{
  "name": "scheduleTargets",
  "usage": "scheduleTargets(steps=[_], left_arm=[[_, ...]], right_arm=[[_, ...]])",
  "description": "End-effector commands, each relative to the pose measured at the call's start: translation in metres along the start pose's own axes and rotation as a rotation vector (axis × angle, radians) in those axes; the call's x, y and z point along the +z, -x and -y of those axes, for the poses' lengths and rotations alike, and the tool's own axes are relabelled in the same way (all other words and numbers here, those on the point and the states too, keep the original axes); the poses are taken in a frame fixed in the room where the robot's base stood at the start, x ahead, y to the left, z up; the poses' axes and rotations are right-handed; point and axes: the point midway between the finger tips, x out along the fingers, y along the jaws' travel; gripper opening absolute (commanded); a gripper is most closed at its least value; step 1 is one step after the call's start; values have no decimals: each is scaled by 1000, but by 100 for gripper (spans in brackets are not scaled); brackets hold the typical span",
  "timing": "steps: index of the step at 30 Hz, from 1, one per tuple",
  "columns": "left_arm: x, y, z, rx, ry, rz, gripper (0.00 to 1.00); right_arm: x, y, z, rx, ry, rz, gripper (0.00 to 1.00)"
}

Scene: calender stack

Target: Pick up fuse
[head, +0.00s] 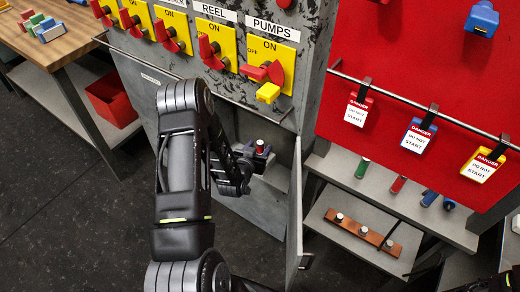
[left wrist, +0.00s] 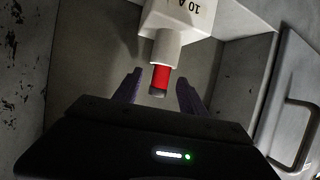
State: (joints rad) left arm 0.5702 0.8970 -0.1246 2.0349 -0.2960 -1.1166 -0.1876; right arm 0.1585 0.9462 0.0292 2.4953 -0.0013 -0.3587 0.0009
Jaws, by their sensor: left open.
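A red fuse (left wrist: 160,78) with a grey end is seated in a white holder (left wrist: 178,20) marked "10 A" in the left wrist view. The red fuse also shows small in the head view (head: 260,146), inside the open cabinet. My left gripper (left wrist: 158,88) is open, with one dark finger on each side of the fuse's free end. Gaps show between the fuse and both fingers. In the head view my left gripper (head: 257,158) reaches into the cabinet, and my arm hides part of it. My right gripper is not clearly seen.
The cabinet door (head: 294,215) stands open to the right of my left gripper. A green fuse (head: 362,168), a red spare fuse (head: 398,184) and blue fuses (head: 429,198) stand on the right shelf. Below lies a copper-coloured bar (head: 350,229). Red-handled switches (head: 262,72) are above.

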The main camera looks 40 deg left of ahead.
Motion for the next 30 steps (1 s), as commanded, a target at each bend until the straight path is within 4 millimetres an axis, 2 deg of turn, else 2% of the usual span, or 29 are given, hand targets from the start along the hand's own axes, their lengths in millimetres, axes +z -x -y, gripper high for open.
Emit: scheduleTargets(steps=[18,30], left_arm=[[0,-1,0,0,0,0,48],[0,-1,0,0,0,0,16]], right_arm=[[0,0,0,0,0,0,0],[0,0,0,0,0,0,0]])
